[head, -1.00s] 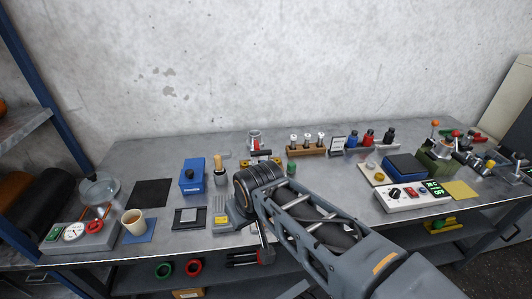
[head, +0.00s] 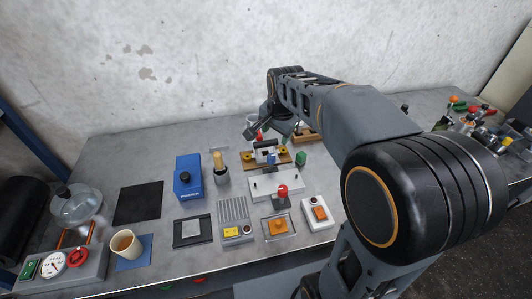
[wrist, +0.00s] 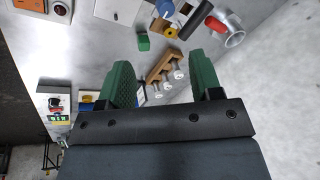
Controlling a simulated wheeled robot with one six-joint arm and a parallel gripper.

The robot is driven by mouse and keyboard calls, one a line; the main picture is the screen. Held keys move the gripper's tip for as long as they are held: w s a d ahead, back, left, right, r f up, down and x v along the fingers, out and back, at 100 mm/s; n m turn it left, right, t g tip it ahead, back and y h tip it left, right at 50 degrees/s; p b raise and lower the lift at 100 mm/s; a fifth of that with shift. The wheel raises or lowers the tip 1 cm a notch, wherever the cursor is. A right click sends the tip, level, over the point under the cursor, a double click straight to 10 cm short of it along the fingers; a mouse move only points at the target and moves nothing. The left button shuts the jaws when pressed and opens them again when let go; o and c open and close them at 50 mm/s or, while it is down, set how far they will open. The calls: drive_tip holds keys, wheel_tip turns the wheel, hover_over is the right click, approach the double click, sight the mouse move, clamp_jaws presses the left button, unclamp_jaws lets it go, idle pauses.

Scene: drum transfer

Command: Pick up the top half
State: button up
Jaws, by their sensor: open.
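No part is marked as the top half, so I cannot tell for sure which thing it is. A small pale block with a dark handle (head: 265,147) sits on a wooden base with yellow knobs in the head view, near the back of the bench. My gripper (head: 267,120) hangs above and behind this area, partly hidden by its own wrist. In the wrist view my gripper (wrist: 165,78) shows two green fingers spread wide with nothing held between them. The yellow and blue parts of the fixture (wrist: 169,31) show at the top edge there, beyond the fingers.
A wooden rack (wrist: 160,66) with pale pegs shows between the fingers. A white plate (head: 275,187), a blue box (head: 188,176) and a cup (head: 125,244) stand on the bench. The wall is close behind.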

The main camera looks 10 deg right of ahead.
sight(265, 142)
drive_tip(key=w+f+m, duration=0.2)
drive_tip(key=w+f, duration=0.2)
drive_tip(key=w+f+m, duration=0.3)
drive_tip(key=w+f, duration=0.2)
drive_tip(key=w+f+m+g, duration=0.1)
drive_tip(key=w+f+m, duration=0.2)
drive_tip(key=w+f, duration=0.2)
drive_tip(key=shift+f, duration=0.25)
drive_tip(key=shift+w+d+f+p, duration=0.1)
drive_tip(key=shift+w+f+p, duration=0.2)
drive_tip(key=shift+f, duration=0.55)
drive_tip(key=shift+w+a+f+p, duration=0.1)
drive_tip(key=shift+w+f+p, duration=0.15)
drive_tip(key=shift+f, duration=0.65)
drive_tip(key=shift+w+d+f+p, duration=0.1)
drive_tip(key=shift+w+f+p, duration=0.2)
drive_tip(key=shift+f, duration=1)
drive_tip(key=shift+f+b, duration=0.2)
drive_tip(key=shift+b, duration=0.1)
drive_tip(key=shift+c, duration=0.4)
clamp_jaws()
